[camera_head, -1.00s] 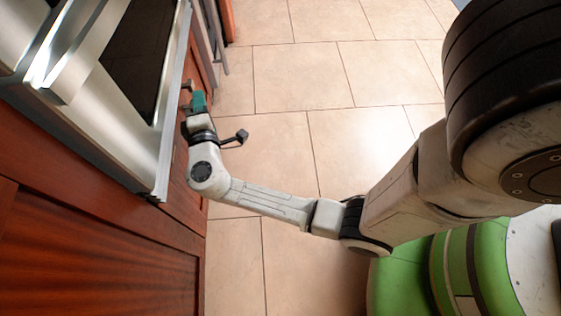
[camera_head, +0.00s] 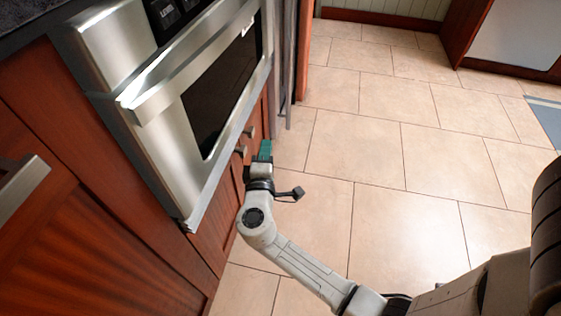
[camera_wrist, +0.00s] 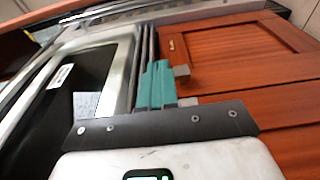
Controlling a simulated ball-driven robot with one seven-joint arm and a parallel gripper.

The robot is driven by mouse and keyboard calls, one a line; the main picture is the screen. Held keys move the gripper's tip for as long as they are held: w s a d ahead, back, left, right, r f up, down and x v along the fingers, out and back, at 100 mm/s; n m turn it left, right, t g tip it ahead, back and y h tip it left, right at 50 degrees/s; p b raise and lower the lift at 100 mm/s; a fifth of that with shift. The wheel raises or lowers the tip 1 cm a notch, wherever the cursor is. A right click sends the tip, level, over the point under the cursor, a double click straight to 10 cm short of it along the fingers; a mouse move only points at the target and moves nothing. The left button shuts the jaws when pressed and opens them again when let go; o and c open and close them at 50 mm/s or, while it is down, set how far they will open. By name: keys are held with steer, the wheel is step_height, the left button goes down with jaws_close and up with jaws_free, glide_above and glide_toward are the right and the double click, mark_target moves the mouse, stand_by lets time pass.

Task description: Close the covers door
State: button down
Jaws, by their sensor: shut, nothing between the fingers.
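The reddish wooden cabinet doors (camera_head: 230,200) are below the steel appliance in the head view, mostly hidden by its front. Small metal handles (camera_head: 250,131) stick out from them. In the wrist view, a wooden panel door (camera_wrist: 240,50) fills the right side, with a small handle (camera_wrist: 182,71) near the fingers. My gripper (camera_head: 265,147) has teal fingers and is shut and empty, close to the handles on the floor side. Its fingers also show in the wrist view (camera_wrist: 155,85). I cannot tell whether they touch the door, or whether it is fully closed.
The steel appliance (camera_head: 150,105) with a dark window juts out above the doors, close to my arm. A large cabinet handle (camera_head: 22,188) sticks out at the left. The tiled floor (camera_head: 400,150) to the right is clear. Another cabinet (camera_head: 510,45) stands far right.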

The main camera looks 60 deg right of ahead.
steer(key=s+d+p, duration=0.2)
steer(key=s+d, duration=0.1)
steer(key=s, duration=0.7)
steer(key=shift+d+p, duration=0.3)
steer(key=shift+p, duration=0.05)
